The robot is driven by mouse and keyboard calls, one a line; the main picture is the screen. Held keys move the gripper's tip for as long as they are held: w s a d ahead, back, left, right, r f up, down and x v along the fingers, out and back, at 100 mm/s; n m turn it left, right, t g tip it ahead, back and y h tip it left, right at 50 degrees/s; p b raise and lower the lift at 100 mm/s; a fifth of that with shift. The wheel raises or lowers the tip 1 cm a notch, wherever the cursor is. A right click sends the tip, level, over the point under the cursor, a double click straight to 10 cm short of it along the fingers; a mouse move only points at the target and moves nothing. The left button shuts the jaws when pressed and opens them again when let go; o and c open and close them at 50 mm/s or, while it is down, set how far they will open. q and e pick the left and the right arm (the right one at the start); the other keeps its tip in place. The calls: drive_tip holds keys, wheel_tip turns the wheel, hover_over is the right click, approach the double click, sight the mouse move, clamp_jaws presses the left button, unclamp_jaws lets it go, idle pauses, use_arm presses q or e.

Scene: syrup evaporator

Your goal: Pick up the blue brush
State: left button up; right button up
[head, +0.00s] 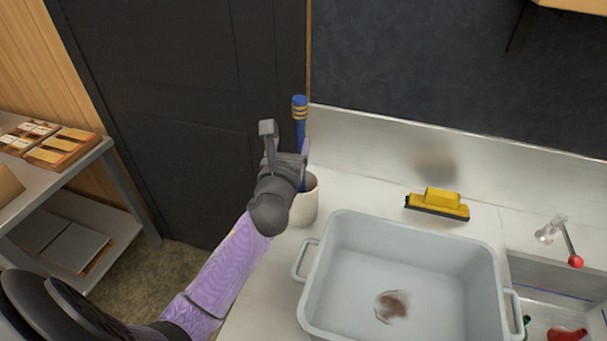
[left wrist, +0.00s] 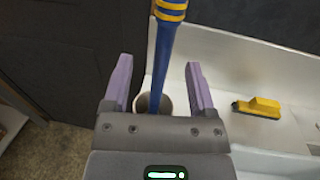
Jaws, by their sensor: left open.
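The blue brush (head: 299,112) has a blue handle with yellow bands. It stands upright in a white cup (head: 306,203) at the left end of the counter. Its lower end is hidden in the cup and behind my gripper. My left gripper (head: 287,142) is at the handle, above the cup. In the left wrist view the brush handle (left wrist: 162,55) passes between the two open purple fingers of my left gripper (left wrist: 158,75), apart from both. The cup (left wrist: 153,102) shows below and behind. My right gripper is not in view.
A grey basin (head: 400,225) with a reddish-brown stain stands right of the cup. A yellow-and-black scrubber (head: 437,203) lies behind it. A tap with a red knob (head: 575,261) is at the right. A shelf (head: 75,165) stands left, beside a dark door.

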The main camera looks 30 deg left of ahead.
sight(300, 131)
use_arm(q)
drive_tip(key=x, duration=0.2)
drive_tip(key=shift+w+a+f, duration=0.1)
drive_tip(key=shift+w, duration=0.1)
drive_tip(key=x, duration=0.1)
drive_tip(key=b+x, duration=0.1)
drive_tip(key=x, duration=0.2)
drive_tip(key=shift+w+d+f+b, duration=0.2)
drive_tip(key=shift+w+d+b, duration=0.1)
drive_tip(key=shift+w+b, duration=0.1)
drive_tip(key=shift+w+a, duration=0.1)
drive_tip(key=shift+w, duration=0.05)
drive_tip(key=shift+r, duration=0.1)
drive_tip(key=shift+c, duration=0.2)
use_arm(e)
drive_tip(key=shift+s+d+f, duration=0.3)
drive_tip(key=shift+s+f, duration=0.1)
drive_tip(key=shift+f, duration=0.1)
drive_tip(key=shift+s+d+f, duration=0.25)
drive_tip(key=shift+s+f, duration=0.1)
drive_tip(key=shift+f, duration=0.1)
use_arm(q)
clamp_jaws()
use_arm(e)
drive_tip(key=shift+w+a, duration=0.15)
